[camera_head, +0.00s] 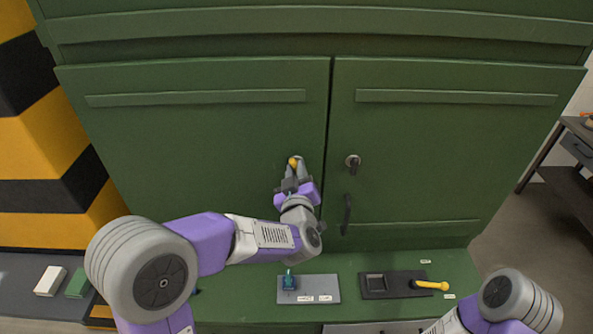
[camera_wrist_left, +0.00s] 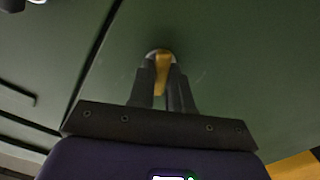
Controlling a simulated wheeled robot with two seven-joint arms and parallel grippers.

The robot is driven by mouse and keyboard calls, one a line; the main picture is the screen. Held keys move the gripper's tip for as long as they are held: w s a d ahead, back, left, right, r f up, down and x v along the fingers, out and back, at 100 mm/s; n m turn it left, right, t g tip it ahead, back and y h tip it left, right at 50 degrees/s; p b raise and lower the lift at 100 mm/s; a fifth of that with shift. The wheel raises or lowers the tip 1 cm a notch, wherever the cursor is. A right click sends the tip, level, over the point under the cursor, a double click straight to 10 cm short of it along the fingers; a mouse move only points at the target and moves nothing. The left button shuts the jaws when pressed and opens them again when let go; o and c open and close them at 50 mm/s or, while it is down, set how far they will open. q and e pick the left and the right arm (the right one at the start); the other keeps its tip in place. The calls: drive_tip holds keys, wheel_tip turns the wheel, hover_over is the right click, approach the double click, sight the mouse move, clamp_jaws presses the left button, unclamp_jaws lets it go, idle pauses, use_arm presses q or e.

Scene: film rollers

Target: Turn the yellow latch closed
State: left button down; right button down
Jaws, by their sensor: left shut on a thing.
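The yellow latch (camera_head: 293,162) is on the green cabinet's left door, near the gap between the two doors. My left gripper (camera_head: 297,172) is at the latch with its fingers shut on it. In the left wrist view the yellow latch (camera_wrist_left: 160,72) shows between the two dark fingertips (camera_wrist_left: 161,85), in front of a round pale mount. The fingers hide part of the latch, so its exact angle is hard to tell. My right arm shows at the lower right of the head view, but its gripper is out of frame.
The right door carries a round lock with a dark knob (camera_head: 353,162) and a black handle (camera_head: 347,215). On the ledge below are a grey plate with a teal switch (camera_head: 289,281) and a dark panel with a yellow lever (camera_head: 430,285). A black and yellow striped column stands left.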

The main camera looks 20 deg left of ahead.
use_arm(q)
drive_tip(key=shift+m+p, duration=0.65)
drive_tip(key=shift+m, duration=1.65)
drive_tip(key=c, duration=1.1)
unclamp_jaws()
drive_tip(key=b+v, duration=0.1)
drive_tip(key=v, duration=0.6)
drive_tip(key=shift+s+d, duration=0.1)
drive_tip(key=shift+s, duration=0.2)
